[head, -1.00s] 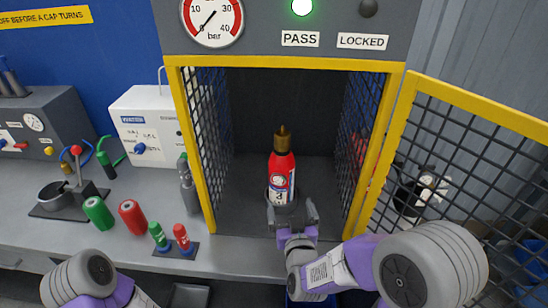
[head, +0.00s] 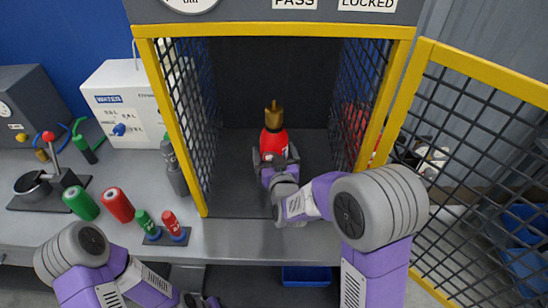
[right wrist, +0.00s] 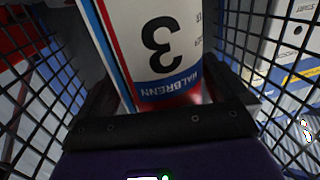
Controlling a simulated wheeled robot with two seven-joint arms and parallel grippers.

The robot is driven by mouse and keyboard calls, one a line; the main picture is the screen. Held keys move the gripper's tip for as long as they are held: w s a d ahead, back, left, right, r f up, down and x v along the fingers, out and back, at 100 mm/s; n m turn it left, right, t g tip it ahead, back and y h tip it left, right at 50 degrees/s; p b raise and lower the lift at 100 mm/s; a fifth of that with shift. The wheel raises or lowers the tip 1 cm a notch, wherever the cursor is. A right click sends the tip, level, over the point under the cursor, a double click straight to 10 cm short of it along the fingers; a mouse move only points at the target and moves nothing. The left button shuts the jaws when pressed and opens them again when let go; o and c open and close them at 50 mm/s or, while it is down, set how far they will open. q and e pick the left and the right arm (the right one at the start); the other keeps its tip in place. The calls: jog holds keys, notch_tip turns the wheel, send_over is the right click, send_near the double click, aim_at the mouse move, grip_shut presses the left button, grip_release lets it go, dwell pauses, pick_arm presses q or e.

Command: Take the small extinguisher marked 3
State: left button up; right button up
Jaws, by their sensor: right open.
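The small red extinguisher (head: 273,141) with a brass top stands upright inside the open cage. In the right wrist view its label (right wrist: 160,45) shows a black 3, upside down, close between the fingers. My right gripper (head: 276,156) is inside the cage at the extinguisher's front, with its open fingers on either side of the body. I cannot tell whether they touch it. The lower body is hidden behind the gripper in the head view. Part of my left gripper (head: 203,301) shows at the bottom edge, and its jaw state is unclear.
Yellow-framed mesh walls flank the cage, and its mesh door (head: 480,150) stands open at the right. On the bench at left are a white box (head: 125,105), green and red cylinders (head: 118,205) and a lever device (head: 45,180). A blue bin (head: 307,276) lies below.

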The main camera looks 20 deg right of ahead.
jog(key=c, duration=1.7)
jog(key=shift+w+r, duration=0.1)
jog(key=shift+r, duration=0.15)
jog(key=shift+c, duration=0.7)
